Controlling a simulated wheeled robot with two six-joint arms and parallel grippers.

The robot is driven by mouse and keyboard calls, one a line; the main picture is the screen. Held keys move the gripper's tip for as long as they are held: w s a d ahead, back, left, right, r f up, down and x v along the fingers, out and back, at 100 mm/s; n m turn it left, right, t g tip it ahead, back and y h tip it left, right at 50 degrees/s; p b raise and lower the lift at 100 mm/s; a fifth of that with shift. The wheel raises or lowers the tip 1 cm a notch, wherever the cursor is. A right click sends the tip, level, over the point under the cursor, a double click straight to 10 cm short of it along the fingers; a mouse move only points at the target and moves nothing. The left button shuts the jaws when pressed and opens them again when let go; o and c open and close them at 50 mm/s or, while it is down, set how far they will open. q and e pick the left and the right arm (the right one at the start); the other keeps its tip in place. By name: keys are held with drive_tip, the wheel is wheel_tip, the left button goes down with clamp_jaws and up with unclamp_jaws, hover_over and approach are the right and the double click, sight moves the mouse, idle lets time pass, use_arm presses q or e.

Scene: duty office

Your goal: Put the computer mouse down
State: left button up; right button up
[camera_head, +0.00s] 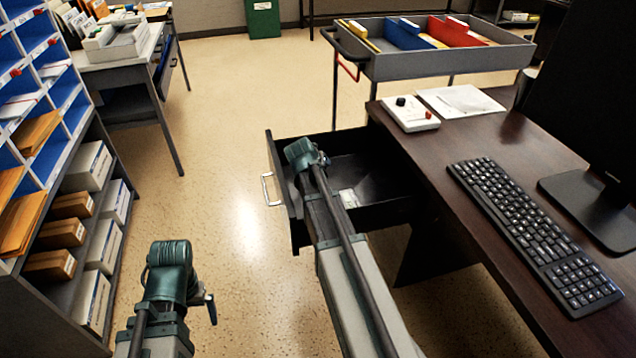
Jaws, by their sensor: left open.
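I cannot make out a computer mouse anywhere in this view. My left gripper (209,306) is at the lower left, over the open floor and well short of the desk; it is open, with its fingers partly hidden behind the wrist. My right arm reaches up the middle to the open desk drawer (381,214). Its gripper (322,160) is over the drawer's left part, mostly hidden by its own wrist, so I cannot tell its jaws or anything in them. A small pale item (348,198) lies in the dark drawer.
The dark desk (480,150) holds a black keyboard (535,235), a monitor (590,110), a white device (410,115) and papers (460,101). A grey cart (430,66) with folders stands behind. A shelf unit (75,300) stands at left. Floor (235,110) between is clear.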

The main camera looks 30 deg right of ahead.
drive_tip(key=shift+f, duration=0.25)
wheel_tip(320, 180, down, 4)
drive_tip(key=b, duration=0.3)
drive_tip(key=shift+r+b, duration=0.2)
drive_tip(key=shift+b, duration=0.1)
drive_tip(key=shift+f, duration=0.1)
drive_tip(key=shift+f, duration=0.15)
drive_tip(key=o, duration=1.3)
